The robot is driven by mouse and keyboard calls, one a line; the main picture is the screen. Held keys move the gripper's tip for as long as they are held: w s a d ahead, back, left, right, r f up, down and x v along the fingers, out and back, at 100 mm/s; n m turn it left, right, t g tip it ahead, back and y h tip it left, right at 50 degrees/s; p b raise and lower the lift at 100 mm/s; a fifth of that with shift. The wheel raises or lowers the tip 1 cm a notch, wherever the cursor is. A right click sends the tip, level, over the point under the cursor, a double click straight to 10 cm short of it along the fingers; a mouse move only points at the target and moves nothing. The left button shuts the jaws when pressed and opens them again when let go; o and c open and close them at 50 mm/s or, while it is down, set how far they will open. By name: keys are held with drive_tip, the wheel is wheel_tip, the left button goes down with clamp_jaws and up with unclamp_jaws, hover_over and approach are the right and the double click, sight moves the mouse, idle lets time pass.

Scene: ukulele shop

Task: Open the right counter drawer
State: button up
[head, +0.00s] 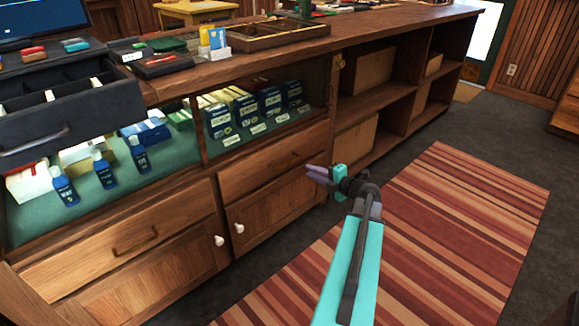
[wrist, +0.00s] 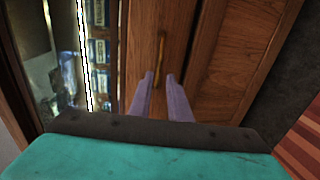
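The right counter drawer (head: 265,172) is a wooden front below the glass display case, and it looks closed. Its dark handle (head: 290,160) is small in the head view. In the wrist view the brass-coloured drawer handle (wrist: 161,48) stands upright just beyond my fingertips. My gripper (head: 314,172) is in front of the drawer's right end, to the right of the handle. The handle lies roughly in line with the gap. I see no contact with it.
A left drawer (head: 90,250) with its own handle sits beside it. Cupboard doors with white knobs (head: 239,228) are below. A dark cash drawer (head: 60,125) juts out at upper left. Open shelves (head: 385,100) stand to the right. A striped rug (head: 440,230) covers clear floor.

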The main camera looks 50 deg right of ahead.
sight(289, 163)
drive_tip(key=shift+d, duration=0.1)
drive_tip(key=b+x, duration=0.3)
drive_tip(key=x, duration=1)
drive_tip(key=shift+w+d, duration=0.1)
drive_tip(key=shift+w, duration=0.2)
clamp_jaws()
drive_tip(key=shift+s+a+f, duration=0.1)
drive_tip(key=shift+a, duration=0.15)
